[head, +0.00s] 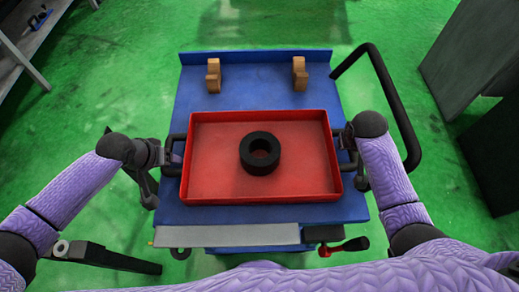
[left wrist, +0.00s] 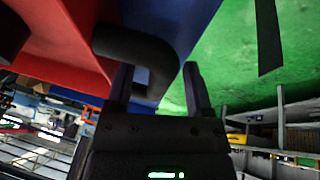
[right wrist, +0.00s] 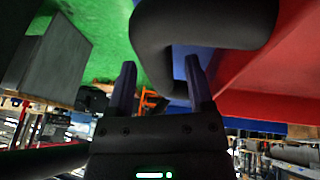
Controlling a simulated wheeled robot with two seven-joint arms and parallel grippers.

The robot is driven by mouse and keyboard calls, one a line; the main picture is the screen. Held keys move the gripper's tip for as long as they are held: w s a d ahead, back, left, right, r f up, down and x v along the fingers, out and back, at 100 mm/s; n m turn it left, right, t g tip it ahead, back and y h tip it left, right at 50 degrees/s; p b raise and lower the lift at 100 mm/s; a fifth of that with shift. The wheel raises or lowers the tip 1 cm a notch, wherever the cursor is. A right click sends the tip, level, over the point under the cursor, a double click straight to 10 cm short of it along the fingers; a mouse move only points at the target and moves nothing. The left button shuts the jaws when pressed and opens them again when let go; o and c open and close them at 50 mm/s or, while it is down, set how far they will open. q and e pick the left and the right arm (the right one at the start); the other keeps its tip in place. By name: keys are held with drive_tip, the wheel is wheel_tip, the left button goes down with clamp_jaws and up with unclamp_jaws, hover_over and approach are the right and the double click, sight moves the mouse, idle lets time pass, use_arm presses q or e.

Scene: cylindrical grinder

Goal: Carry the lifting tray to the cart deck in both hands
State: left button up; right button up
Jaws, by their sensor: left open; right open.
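The red lifting tray (head: 230,190) rests flat over the blue cart deck (head: 255,78), with a thick black ring (head: 260,153) lying in it. A black loop handle stands out at each short side: the left handle (head: 172,170) and the right handle (head: 354,170). My left gripper (head: 166,153) is open at the left handle; in the left wrist view that handle (left wrist: 140,45) curves down in front of the parted fingers. My right gripper (head: 346,150) is open at the right handle, which shows large in the right wrist view (right wrist: 205,28). Neither grip is closed.
Two tan blocks (head: 213,76) (head: 299,74) stand on the back of the deck. A black push handle (head: 395,95) curves along the cart's right. A grey bar (head: 225,237) and a red-handled part (head: 345,246) lie along the near edge. Dark cabinets stand at right.

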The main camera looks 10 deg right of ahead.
drive_tip(key=shift+s+r, duration=0.15)
drive_tip(key=shift+r, duration=0.15)
use_arm(q)
drive_tip(key=v, duration=1.2)
use_arm(e)
drive_tip(key=v, duration=1.1)
drive_tip(key=shift+a+r, duration=0.15)
